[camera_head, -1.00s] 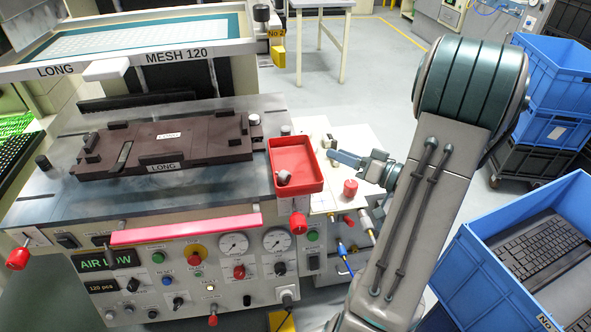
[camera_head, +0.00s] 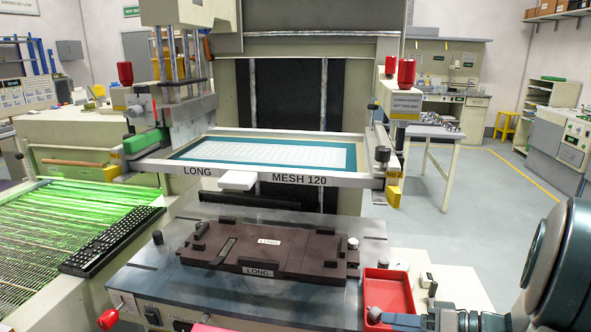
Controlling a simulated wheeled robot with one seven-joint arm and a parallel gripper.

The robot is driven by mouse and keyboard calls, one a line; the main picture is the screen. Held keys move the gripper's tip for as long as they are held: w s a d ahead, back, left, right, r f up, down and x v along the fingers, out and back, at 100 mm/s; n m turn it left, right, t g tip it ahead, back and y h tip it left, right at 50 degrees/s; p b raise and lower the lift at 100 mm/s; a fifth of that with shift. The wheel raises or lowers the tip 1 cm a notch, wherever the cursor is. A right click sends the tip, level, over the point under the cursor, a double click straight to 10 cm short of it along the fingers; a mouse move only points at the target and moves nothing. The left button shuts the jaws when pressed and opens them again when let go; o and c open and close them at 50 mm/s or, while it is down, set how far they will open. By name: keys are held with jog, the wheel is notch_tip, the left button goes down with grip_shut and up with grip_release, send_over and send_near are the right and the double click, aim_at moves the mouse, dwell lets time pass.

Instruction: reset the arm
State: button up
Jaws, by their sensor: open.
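My gripper (camera_head: 404,321) shows only in part at the bottom edge, right of centre, beside the red tray (camera_head: 390,290). Its blue-grey finger points left; the rest is cut off by the frame. It is open, and I see nothing held in it. My arm (camera_head: 550,270) fills the lower right corner, with its large teal and grey joint at the right edge.
A printing machine with a brown LONG fixture (camera_head: 260,248) stands in front. The MESH 120 screen frame (camera_head: 300,179) is above it. Floor at right is clear.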

jog(key=s+a+r+m+g+h+p, duration=0.1)
jog(key=s+a+r+g+h+p, duration=0.3)
jog(key=s+h, duration=0.6)
jog(key=shift+a+r+h, duration=0.75)
jog(key=shift+a+h, duration=0.45)
dwell(1.7)
